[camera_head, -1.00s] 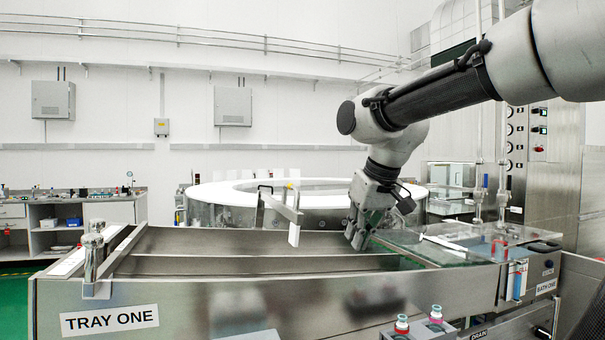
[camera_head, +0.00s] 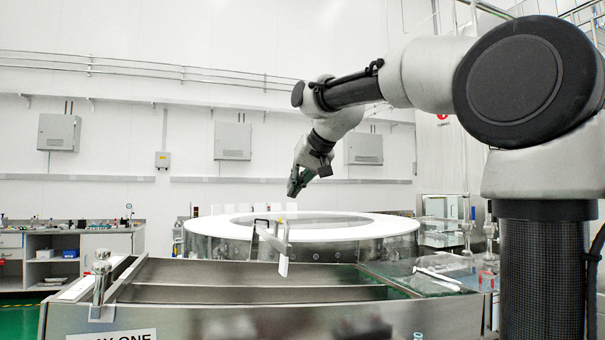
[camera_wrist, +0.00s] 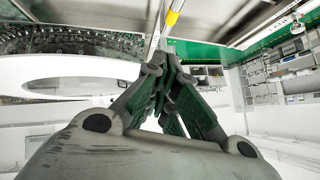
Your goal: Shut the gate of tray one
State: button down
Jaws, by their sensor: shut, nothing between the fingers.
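Tray one (camera_head: 230,318) is a long steel trough with inner channels, along the bottom of the head view; its label is partly cut off. The gate (camera_head: 272,242) looks like a thin metal bar with a small upright handle and a pale plate at its near end. It stands up above the tray's back edge, angled toward me. My gripper (camera_head: 292,191) is shut and empty, in the air above the gate and slightly right of it in the picture, apart from it. In the wrist view my closed fingers (camera_wrist: 165,62) point toward a thin rod with a yellow piece (camera_wrist: 172,18).
A large white ring-shaped washer (camera_head: 385,226) stands behind the tray. A metal post (camera_head: 101,280) rises at the tray's left end. A glass-topped section with a white handle (camera_head: 437,276) lies to the right. The air around my gripper is clear.

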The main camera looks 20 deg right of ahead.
jog(key=shift+w+a+f, duration=0.2)
jog(key=shift+a+f, duration=0.1)
jog(key=shift+f, duration=0.55)
jog(key=shift+w+a+f, duration=0.25)
jog(key=shift+f, duration=0.6)
jog(key=shift+w+a+f, duration=0.2)
jog(key=shift+a+f, duration=0.1)
jog(key=shift+f, duration=0.55)
jog(key=shift+f, duration=0.1)
jog(key=f, duration=0.4)
jog(key=a+f, duration=0.1)
jog(key=f, duration=0.6)
jog(key=shift+a+f, duration=0.15)
jog(key=shift+f, duration=0.25)
jog(key=shift+s+f, duration=0.1)
jog(key=shift+f, duration=0.1)
